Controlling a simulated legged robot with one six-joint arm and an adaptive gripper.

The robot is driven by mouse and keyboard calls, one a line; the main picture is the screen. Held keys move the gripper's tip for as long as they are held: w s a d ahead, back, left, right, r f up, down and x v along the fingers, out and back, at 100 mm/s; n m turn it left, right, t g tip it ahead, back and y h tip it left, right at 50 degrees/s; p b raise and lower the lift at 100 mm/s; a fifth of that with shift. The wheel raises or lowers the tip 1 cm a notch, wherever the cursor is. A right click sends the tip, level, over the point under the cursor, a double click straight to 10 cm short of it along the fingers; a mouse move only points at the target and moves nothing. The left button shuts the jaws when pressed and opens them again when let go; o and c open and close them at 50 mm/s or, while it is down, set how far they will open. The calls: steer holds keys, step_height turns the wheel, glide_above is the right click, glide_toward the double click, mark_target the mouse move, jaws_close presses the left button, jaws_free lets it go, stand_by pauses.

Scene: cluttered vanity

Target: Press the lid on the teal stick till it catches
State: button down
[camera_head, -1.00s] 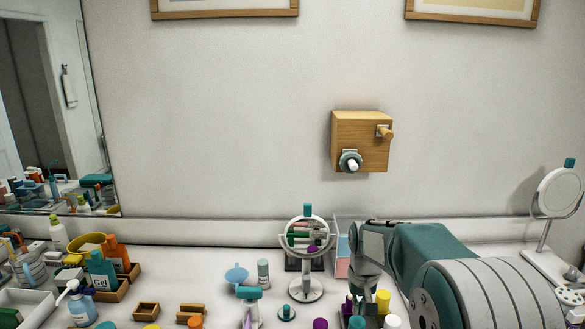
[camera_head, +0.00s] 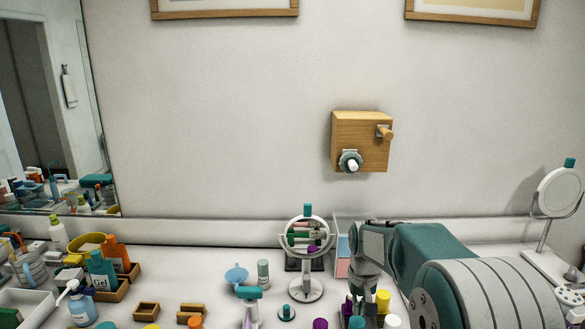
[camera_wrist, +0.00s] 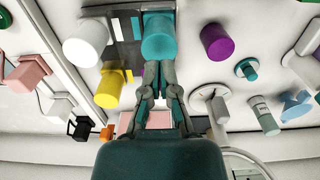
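The teal stick with its teal lid (camera_wrist: 158,38) stands at the top middle of the wrist view. Its top end also shows at the bottom edge of the head view (camera_head: 357,322). My gripper (camera_wrist: 159,68) has its two fingers drawn close together, with their tips overlapping the near edge of the teal lid. Nothing shows gripped between them. Whether the tips touch the lid, and the seam between lid and stick, cannot be made out.
A white cylinder (camera_wrist: 85,40), a yellow one (camera_wrist: 108,88) and a purple one (camera_wrist: 217,41) stand close around the teal one. A round mirror on a stand (camera_head: 306,270) is behind to the left. Bottles and trays crowd the counter's left side.

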steer(key=shift+f, duration=1.2)
stand_by(0.6)
steer(key=shift+r, duration=0.1)
steer(key=shift+r, duration=3.4)
steer(key=shift+r, duration=0.1)
steer(key=s+r+t, duration=0.2)
steer(key=s+r, duration=0.1)
steer(key=s, duration=1.1)
steer(key=s+r+t, duration=0.3)
steer(key=s, duration=1)
steer(key=shift+s+r+t, duration=0.25)
steer(key=shift+s+t, duration=0.05)
steer(key=shift+s, duration=0.05)
